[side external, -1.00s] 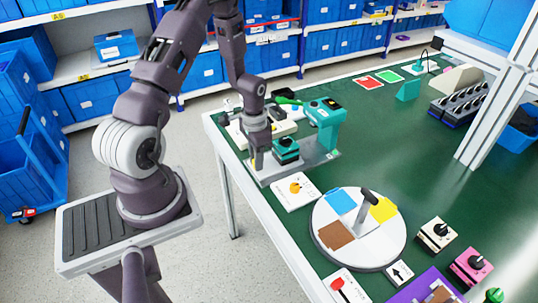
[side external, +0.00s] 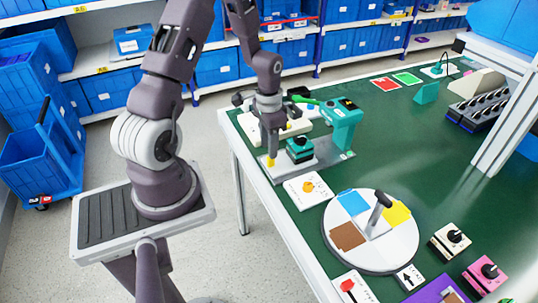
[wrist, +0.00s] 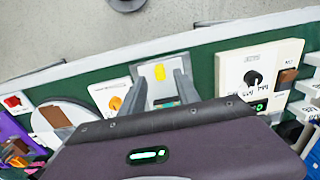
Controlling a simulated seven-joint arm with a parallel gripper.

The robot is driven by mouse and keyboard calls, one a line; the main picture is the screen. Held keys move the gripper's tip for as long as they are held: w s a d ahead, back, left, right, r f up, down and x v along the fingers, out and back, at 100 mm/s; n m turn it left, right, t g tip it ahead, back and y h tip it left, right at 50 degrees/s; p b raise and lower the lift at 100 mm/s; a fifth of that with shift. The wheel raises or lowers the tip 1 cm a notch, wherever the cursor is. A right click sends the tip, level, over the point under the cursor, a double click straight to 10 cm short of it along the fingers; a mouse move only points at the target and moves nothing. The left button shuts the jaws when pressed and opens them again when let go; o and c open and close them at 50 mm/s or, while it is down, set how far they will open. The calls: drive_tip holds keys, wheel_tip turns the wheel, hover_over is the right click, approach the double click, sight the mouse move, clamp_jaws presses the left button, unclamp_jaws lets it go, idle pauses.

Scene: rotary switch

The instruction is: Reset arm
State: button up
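My gripper (side external: 271,151) hangs near the table's left edge, beside a teal block (side external: 299,149) on a grey base plate (side external: 325,158). In the wrist view my gripper (wrist: 163,82) has two grey fingers set apart with nothing held between them. A yellow piece (wrist: 160,72) on the grey plate shows beyond the gap; the yellow piece also shows in the side view (side external: 270,161). A white panel with a black rotary knob (wrist: 253,78) is to the right in the wrist view. My wrist housing hides the lower middle of that view.
A teal press-like stand (side external: 343,120) rises right of the gripper. A white panel with an orange knob (side external: 308,187) and a round disc with coloured patches (side external: 372,255) lie nearer. Green table surface (side external: 400,140) is clear to the right.

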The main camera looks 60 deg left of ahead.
drive_tip(key=shift+r, duration=0.95)
drive_tip(key=d+r+t+y, duration=0.1)
drive_tip(key=d+r, duration=0.3)
drive_tip(key=r, duration=0.4)
drive_tip(key=d+r+t, duration=0.1)
drive_tip(key=d+r, duration=0.4)
drive_tip(key=r, duration=0.3)
drive_tip(key=s+d+r+t, duration=0.1)
drive_tip(key=s+d+r, duration=0.3)
drive_tip(key=s, duration=0.3)
drive_tip(key=s+d+r+t+h, duration=0.1)
drive_tip(key=s+d+r+t, duration=0.1)
drive_tip(key=s+d+r, duration=0.3)
drive_tip(key=shift+s+d+t, duration=0.3)
drive_tip(key=shift+s+d, duration=0.6)
drive_tip(key=shift+s, duration=0.05)
